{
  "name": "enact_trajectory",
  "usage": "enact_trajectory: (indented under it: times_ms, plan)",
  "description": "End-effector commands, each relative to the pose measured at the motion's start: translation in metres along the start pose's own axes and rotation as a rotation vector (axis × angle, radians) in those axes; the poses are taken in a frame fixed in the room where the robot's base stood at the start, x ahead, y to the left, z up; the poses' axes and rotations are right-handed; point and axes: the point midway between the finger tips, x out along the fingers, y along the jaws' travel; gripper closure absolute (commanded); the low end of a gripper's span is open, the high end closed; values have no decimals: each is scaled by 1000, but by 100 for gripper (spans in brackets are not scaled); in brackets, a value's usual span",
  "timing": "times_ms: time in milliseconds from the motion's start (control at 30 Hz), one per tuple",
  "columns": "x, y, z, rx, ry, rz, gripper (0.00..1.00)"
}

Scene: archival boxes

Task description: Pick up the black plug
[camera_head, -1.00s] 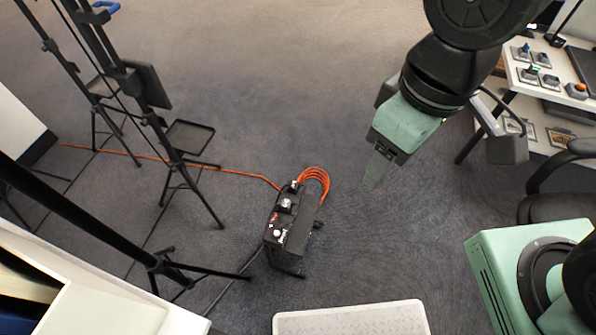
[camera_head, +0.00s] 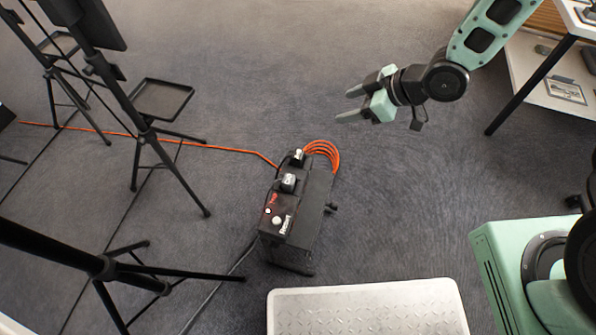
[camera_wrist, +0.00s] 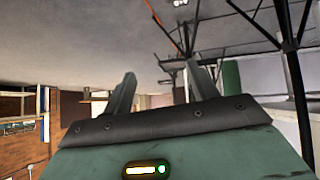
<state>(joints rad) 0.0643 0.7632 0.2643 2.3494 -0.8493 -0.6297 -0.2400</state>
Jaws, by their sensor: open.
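A black box (camera_head: 313,211) stands on the grey carpet near the middle of the head view. Two small dark plug-like pieces with pale, shiny tops sit on its upper face, one near the back edge (camera_head: 297,157) and one nearer the middle (camera_head: 288,182). I cannot tell from this view which is the black plug. My gripper (camera_head: 346,104) is above and to the right of the box, apart from it, with its fingers pointing left. It is open and empty. Both fingers also show spread in the wrist view (camera_wrist: 163,85).
An orange cable (camera_head: 220,149) runs left across the carpet, with a coil (camera_head: 325,150) behind the box. Black tripod stands, one with a tray (camera_head: 161,99), stand at the left. A pale textured panel (camera_head: 367,309) is at the front. A white table (camera_head: 578,20) is at the right.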

Motion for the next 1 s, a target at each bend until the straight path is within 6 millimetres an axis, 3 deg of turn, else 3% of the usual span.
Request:
enact_trajectory:
  times_ms: [33,200,333,500,767,1000]
  plan:
    - [26,-2,30,2,49,-16,42]
    - [66,-11,77,-12,249,-60,42]
    - [88,-21,112,-4,412,-85,42]
    - [102,-35,147,22,608,-102,42]
    - [104,-46,169,52,765,-104,42]
    - [128,-50,146,50,781,-107,42]
